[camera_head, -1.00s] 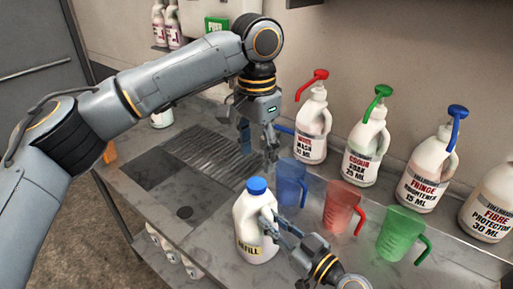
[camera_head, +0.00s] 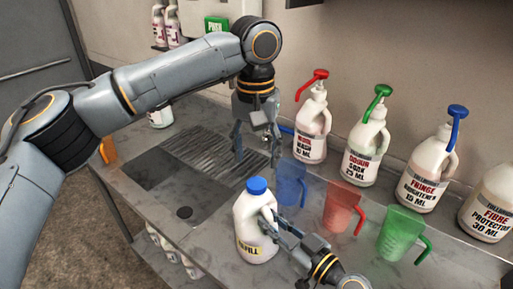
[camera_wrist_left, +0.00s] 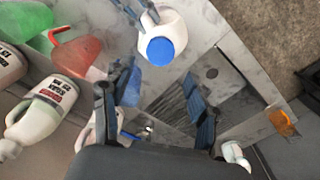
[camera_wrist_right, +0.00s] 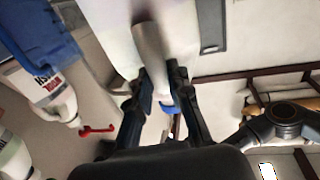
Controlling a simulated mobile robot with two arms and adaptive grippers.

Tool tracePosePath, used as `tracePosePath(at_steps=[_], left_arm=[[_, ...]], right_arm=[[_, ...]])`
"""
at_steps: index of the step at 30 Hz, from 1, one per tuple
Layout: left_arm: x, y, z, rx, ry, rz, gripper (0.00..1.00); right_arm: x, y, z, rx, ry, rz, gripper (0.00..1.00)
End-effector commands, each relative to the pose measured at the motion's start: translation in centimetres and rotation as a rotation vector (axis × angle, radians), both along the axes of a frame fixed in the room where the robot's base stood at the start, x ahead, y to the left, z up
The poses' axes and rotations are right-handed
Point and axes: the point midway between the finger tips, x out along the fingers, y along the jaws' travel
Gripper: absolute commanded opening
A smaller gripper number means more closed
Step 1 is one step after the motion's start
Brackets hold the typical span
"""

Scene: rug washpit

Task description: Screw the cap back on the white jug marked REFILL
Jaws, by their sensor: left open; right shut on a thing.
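The white jug (camera_head: 254,222) stands on the counter at the lower middle of the head view, its label partly readable as REFILL. A blue cap (camera_head: 257,186) sits on its mouth; how tightly cannot be told. The cap also shows from above in the left wrist view (camera_wrist_left: 160,51). My right gripper (camera_head: 273,227) is shut on the jug's handle (camera_wrist_right: 150,45) from the right. My left gripper (camera_head: 257,156) is open and empty, pointing down above the ribbed drain area, behind the jug and apart from the cap.
Blue (camera_head: 292,182), red (camera_head: 341,206) and green (camera_head: 401,233) measuring cups stand right of the jug. Several pump bottles, including the red-topped one (camera_head: 312,130), line the wall. A ribbed drainboard (camera_head: 200,153) lies behind left. An orange object (camera_head: 108,150) is at the left edge.

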Motion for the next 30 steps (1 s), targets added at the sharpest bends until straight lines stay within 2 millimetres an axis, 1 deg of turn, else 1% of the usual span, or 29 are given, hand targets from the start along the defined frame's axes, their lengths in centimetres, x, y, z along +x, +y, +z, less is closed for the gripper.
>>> tracePosePath(at_steps=[6, 12, 17, 25, 26, 27, 29, 30], left_arm=[[0.0, 0.1, -3.5, 0.003, 0.002, 0.001, 0.59], [0.0, 0.0, -6.1, 0.001, 0.002, 0.000, 0.59], [0.0, 0.0, -7.0, 0.000, 0.001, -0.001, 0.59], [0.0, 0.0, -7.1, 0.000, 0.001, 0.000, 0.59], [0.0, 0.0, -7.1, 0.000, 0.001, 0.000, 0.57], [0.0, 0.0, -7.1, 0.000, 0.001, 0.000, 0.49], [0.0, 0.0, -7.1, 0.000, 0.001, 0.000, 0.37], [0.0, 0.0, -7.1, 0.000, 0.001, 0.000, 0.29]], right_arm=[[0.0, 0.0, 0.0, 0.000, 0.000, 0.001, 0.00], [0.0, 0.0, 0.0, 0.000, 0.000, 0.001, 0.00], [0.0, 0.0, 0.0, -0.001, -0.001, 0.001, 0.00], [0.0, 0.0, 0.0, -0.001, -0.001, 0.001, 0.00], [0.0, 0.0, 0.0, -0.001, -0.001, 0.001, 0.00], [0.0, 0.0, 0.0, -0.001, -0.001, 0.001, 0.00], [0.0, 0.0, 0.0, -0.001, -0.001, 0.001, 0.00], [0.0, 0.0, 0.0, 0.000, 0.000, 0.001, 0.00]])
